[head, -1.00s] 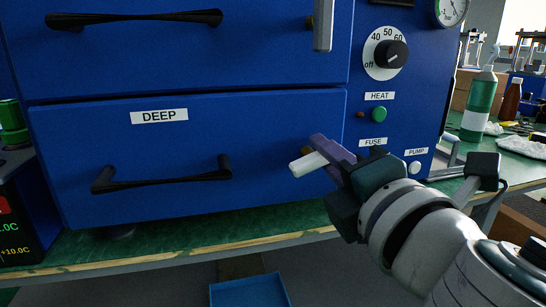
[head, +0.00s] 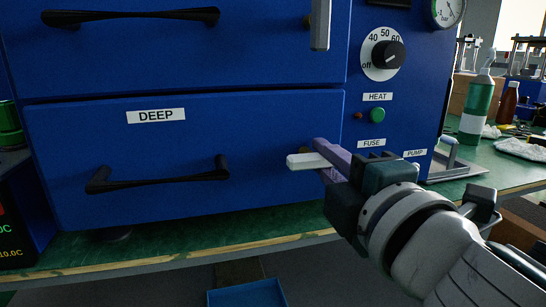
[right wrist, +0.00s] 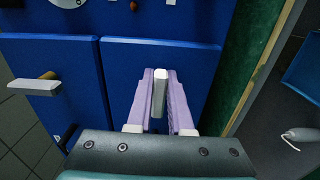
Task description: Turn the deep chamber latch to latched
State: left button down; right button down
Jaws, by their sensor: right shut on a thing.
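The deep chamber (head: 110,150) is the lower blue front labelled DEEP, and it looks shut. Its latch (head: 300,161) is a pale lever near the right edge of that front. The lever lies about level, its free end pointing left in the head view. My right gripper (head: 326,155), with purple fingers, is shut on the lever from the right. In the right wrist view the lever (right wrist: 159,88) shows between the two fingers. The fingers hide part of the lever and most of its pivot. My left gripper is not in view.
Black handles (head: 160,177) stick out from the fronts. A heat dial (head: 382,56), a green button (head: 377,116) and the fuse and pump labels are just right of the latch. The green bench edge (head: 190,243) runs below.

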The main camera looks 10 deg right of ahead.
jog(key=c, duration=0.8)
grip_release()
jog(key=s, duration=1)
jog(key=shift+d, duration=0.2)
